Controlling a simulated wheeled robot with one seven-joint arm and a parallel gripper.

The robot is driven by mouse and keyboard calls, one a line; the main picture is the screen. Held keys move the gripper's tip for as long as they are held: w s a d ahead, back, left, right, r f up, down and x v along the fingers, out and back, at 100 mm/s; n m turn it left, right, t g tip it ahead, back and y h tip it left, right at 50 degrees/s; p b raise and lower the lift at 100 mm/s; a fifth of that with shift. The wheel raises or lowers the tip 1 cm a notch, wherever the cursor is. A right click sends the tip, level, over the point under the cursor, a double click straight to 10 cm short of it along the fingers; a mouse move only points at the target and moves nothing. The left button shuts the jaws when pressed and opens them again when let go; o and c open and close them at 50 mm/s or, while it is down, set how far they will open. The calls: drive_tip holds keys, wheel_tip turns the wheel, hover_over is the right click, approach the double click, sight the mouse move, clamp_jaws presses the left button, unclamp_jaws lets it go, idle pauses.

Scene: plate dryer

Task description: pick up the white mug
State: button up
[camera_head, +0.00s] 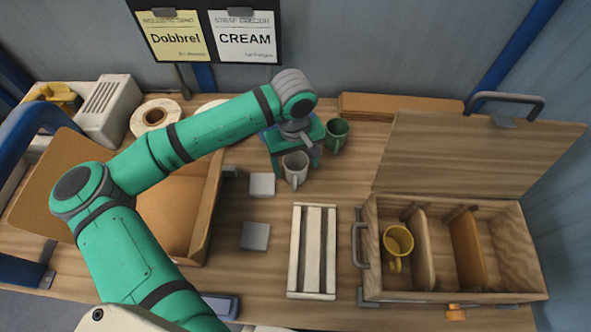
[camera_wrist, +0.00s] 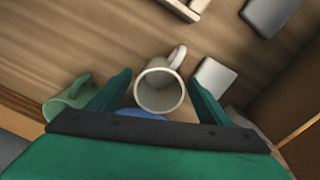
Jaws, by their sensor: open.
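The white mug (camera_head: 295,168) stands upright on the wooden table in the head view, just in front of my green gripper (camera_head: 298,160). In the wrist view the white mug (camera_wrist: 160,88) shows its open rim between the two fingers of my gripper (camera_wrist: 158,88), with its handle pointing up and slightly right. The gripper is open, and I see no clear finger contact with the mug. A green mug (camera_head: 337,134) stands close to the right of the gripper; it also shows at the left in the wrist view (camera_wrist: 68,102).
A wooden box (camera_head: 450,292) with dividers and a raised lid stands at right, a yellow mug (camera_head: 398,243) in its left compartment. A pale slatted rack (camera_head: 313,250) and two grey blocks (camera_head: 262,184) lie in front of the white mug. An open cardboard box (camera_head: 205,215) is at left.

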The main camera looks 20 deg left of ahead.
drive_tip(key=shift+f, duration=0.2)
drive_tip(key=shift+w, duration=0.15)
drive_tip(key=c, duration=1.3)
drive_tip(key=shift+a, duration=0.15)
drive_tip(key=shift+r, duration=0.2)
